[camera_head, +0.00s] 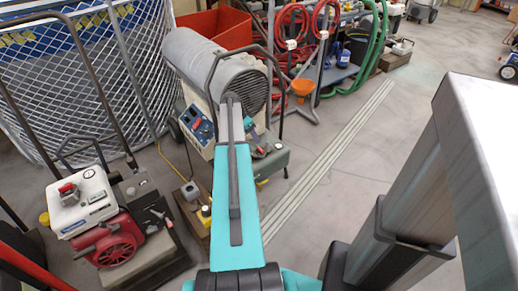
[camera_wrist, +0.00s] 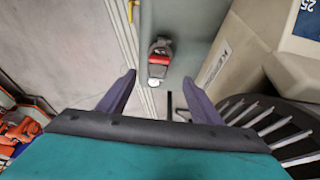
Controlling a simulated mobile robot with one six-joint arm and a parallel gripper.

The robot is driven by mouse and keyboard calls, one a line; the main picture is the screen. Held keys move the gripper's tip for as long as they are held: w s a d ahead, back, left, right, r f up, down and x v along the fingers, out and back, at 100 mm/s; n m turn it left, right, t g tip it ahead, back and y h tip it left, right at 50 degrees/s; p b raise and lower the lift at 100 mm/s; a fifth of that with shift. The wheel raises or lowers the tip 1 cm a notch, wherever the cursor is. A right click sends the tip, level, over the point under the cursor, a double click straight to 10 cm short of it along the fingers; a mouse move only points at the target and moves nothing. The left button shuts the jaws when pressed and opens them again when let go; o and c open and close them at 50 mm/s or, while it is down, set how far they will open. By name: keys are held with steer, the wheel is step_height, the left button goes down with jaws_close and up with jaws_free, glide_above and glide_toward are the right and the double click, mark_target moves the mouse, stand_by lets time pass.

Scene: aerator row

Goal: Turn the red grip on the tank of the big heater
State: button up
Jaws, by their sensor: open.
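The big heater (camera_head: 222,70) is a grey drum on a boxy body, beyond my arm in the head view. Its grey-green tank (camera_head: 272,164) sits low at its right. In the wrist view the tank top (camera_wrist: 185,22) carries the red grip (camera_wrist: 160,57) on a dark mount. The grip lies just beyond the fingertips, roughly centred between them. My gripper (camera_wrist: 158,77) is open and empty, its two purple-grey fingers apart. No contact with the grip shows. In the head view my own arm partly covers the tank area.
The heater's dark grille (camera_wrist: 275,125) and pale casing (camera_wrist: 250,50) lie close at the right in the wrist view. A white and red machine (camera_head: 85,205) stands at left. Hoses (camera_head: 292,22) hang behind. Bare floor (camera_head: 375,150) lies right of the heater.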

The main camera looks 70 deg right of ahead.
mark_target(260, 149)
steer(key=b+x, duration=0.1)
steer(key=x, duration=1.1)
steer(key=shift+f, duration=0.15)
steer(key=shift+c, duration=0.4)
steer(key=c, duration=1)
steer(key=shift+a, duration=0.25)
steer(key=shift+d, duration=0.1)
